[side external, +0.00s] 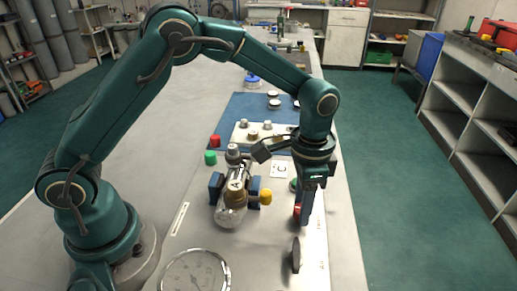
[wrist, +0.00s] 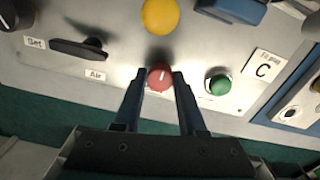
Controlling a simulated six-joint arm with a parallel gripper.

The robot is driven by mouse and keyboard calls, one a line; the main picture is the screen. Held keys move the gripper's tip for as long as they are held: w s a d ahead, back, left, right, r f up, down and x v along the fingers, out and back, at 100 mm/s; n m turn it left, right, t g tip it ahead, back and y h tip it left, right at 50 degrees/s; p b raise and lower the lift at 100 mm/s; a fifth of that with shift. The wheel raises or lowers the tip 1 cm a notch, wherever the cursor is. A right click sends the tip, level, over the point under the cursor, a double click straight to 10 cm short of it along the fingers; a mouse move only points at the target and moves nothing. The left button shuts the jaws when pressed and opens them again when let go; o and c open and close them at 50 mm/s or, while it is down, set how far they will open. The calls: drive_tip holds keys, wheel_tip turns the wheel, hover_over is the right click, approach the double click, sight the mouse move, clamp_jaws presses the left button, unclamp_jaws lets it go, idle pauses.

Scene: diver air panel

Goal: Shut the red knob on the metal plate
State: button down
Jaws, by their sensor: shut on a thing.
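The red knob (wrist: 159,77) sits on the metal plate (wrist: 112,64) and carries a white pointer line. In the wrist view my gripper (wrist: 159,80) has one finger on each side of the red knob, shut on it. In the side external view my gripper (side external: 304,215) points down onto the plate, and the red knob (side external: 297,210) shows only partly beside the fingers. A green knob (wrist: 218,84) is to the right of the red knob in the wrist view. A yellow knob (wrist: 160,15) is above it.
A black lever (wrist: 80,49) is left of the red knob, by the "Air" label (wrist: 96,74). A card marked C (wrist: 264,68) lies right of the green knob. A glass-bowled filter (side external: 232,205) and a large gauge (side external: 195,272) stand nearby on the bench.

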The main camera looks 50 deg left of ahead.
idle(0.5)
drive_tip(key=shift+c, duration=2.3)
unclamp_jaws()
drive_tip(key=shift+r, duration=0.1)
drive_tip(key=shift+r, duration=2.5)
